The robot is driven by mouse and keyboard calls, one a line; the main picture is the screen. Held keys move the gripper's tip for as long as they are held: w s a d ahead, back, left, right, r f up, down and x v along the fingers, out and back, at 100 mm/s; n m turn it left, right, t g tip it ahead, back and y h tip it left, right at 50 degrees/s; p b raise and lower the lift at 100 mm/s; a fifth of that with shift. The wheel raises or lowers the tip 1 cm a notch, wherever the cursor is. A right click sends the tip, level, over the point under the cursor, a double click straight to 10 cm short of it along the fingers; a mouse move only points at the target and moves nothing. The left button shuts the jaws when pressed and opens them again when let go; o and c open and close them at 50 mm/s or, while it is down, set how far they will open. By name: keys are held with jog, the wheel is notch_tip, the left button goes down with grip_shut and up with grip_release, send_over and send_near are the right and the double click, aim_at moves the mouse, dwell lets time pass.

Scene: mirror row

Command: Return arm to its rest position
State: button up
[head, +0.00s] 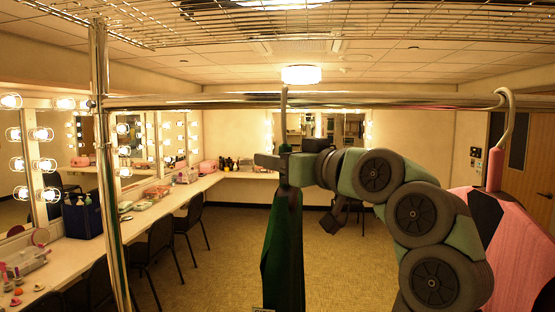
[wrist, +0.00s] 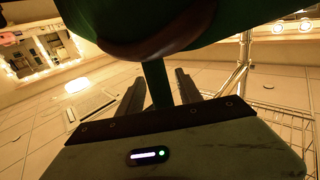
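My gripper (head: 270,160) is at the end of my arm, which reaches in from the lower right in the head view. It is level with the neck of a hanger (head: 284,105) hooked on the rail (head: 200,101). A dark green garment (head: 283,250) hangs from this hanger, below my gripper. In the wrist view, the two dark fingers of my gripper (wrist: 160,85) stand apart, one on each side of the green hanger neck (wrist: 156,82). Gaps show beside the neck, so the fingers look open around it. The garment's green underside (wrist: 215,20) fills the top of that view.
A pink garment (head: 520,240) hangs on the rail at the right, close to my arm. A chrome post (head: 108,200) stands at the left, and a wire shelf (head: 330,22) lies above the rail. Behind are a counter (head: 165,205), lit mirrors and chairs (head: 155,245).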

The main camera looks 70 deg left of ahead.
jog(key=o, duration=0.6)
jog(key=shift+o, duration=0.2)
jog(key=shift+d, duration=0.1)
jog(key=shift+f+b+v, duration=0.2)
jog(key=shift+b+v, duration=0.8)
jog(key=shift+b, duration=0.2)
jog(key=b+v, duration=0.6)
jog(key=v, duration=0.4)
jog(key=shift+r+b, duration=0.15)
jog(key=shift+b, duration=0.25)
